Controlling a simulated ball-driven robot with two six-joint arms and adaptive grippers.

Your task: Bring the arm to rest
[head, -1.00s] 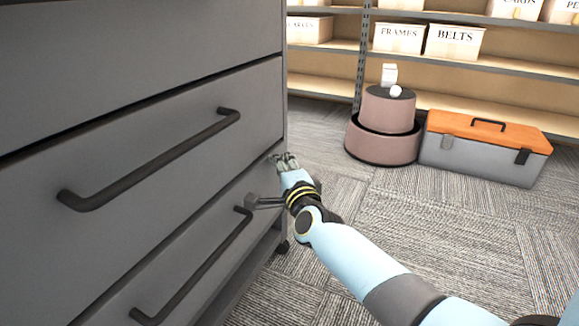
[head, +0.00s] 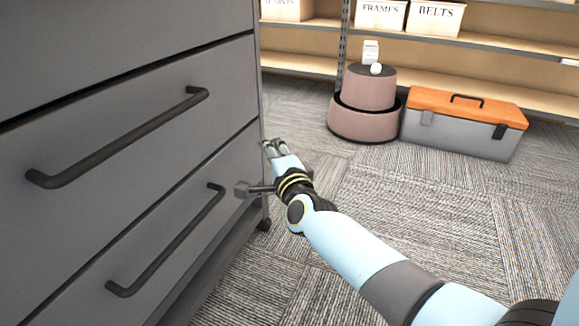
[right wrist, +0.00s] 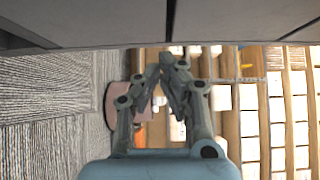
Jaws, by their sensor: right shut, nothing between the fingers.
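My right arm (head: 345,245) reaches in from the lower right in the head view. Its right gripper (head: 268,146) is beside the right edge of the grey drawer cabinet (head: 150,120), near its lower drawers. In the right wrist view the gripper's fingers (right wrist: 169,62) come together at their tips with nothing between them. The cabinet's front shows across the top of that view, close to the fingertips; I cannot tell whether they touch it. My left gripper is not in view.
The cabinet has dark bar handles (head: 120,138) and a lower handle (head: 165,242) standing out from it. A pink round stand (head: 362,120) and a grey toolbox with an orange lid (head: 460,128) are on the carpet. Shelves with labelled boxes (head: 436,18) stand behind. Carpet (head: 420,210) at right is clear.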

